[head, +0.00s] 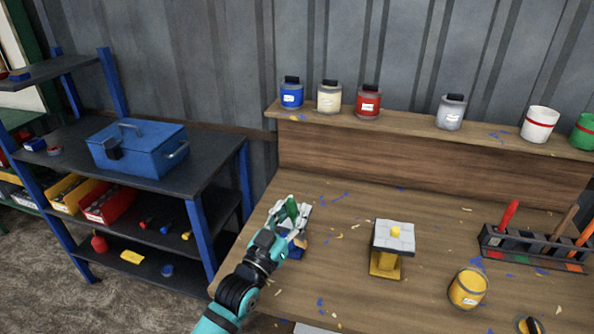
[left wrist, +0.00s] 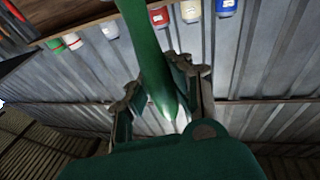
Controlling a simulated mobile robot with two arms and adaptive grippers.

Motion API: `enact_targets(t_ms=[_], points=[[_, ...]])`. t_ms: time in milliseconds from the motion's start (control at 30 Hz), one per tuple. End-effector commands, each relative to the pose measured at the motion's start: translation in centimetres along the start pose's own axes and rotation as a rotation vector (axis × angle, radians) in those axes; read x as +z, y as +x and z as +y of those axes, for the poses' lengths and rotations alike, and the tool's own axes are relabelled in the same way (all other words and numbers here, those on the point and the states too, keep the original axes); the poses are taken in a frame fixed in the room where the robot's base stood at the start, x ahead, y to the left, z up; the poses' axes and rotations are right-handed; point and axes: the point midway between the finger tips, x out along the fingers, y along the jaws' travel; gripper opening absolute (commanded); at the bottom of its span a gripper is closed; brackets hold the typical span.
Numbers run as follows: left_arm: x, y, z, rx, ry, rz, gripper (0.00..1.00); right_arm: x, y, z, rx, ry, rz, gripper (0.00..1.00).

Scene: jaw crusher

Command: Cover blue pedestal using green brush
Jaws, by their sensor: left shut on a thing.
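My left gripper (head: 291,213) is over the left part of the wooden workbench, shut on the green brush. The brush's green handle (head: 292,206) shows between the fingers in the head view. In the left wrist view the long green handle (left wrist: 150,60) runs down between the fingers (left wrist: 165,95). The bristle end cannot be made out. A small blue patch (head: 297,243), perhaps the blue pedestal, shows just below the gripper, mostly hidden by it. I cannot tell whether the brush touches it. My right gripper is not in view.
A yellow pedestal (head: 385,265) with a pale top stands right of the gripper. A yellow can (head: 467,289) and a tool rack (head: 520,246) stand farther right. Paint jars line the back shelf (head: 410,124). A blue toolbox (head: 138,150) sits on the left shelving.

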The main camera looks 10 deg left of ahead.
Motion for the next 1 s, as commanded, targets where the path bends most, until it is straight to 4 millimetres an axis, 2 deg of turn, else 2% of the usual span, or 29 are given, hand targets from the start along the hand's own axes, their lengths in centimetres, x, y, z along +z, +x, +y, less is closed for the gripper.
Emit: enact_targets(t_ms=[33, 100, 200, 300, 533, 1000], points=[[-1.1, 2.3, -0.6, 0.012, 0.019, -0.002, 0.0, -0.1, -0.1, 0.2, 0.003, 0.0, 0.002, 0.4], [-2.0, 4.5, -1.2, 0.019, 0.033, -0.015, 0.0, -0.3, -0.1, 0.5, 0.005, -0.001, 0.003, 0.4], [-3.0, 6.7, -2.0, 0.024, 0.051, -0.029, 0.0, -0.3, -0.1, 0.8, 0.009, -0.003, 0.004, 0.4], [-3.6, 7.9, -2.5, 0.025, 0.06, -0.037, 0.0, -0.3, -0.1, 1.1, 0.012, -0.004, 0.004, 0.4], [-2.8, 8.0, -2.6, 0.025, 0.062, -0.042, 0.0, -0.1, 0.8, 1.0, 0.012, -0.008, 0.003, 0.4], [1.1, 7.0, -2.7, 0.025, 0.062, -0.039, 0.0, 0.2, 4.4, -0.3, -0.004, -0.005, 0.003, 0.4]])
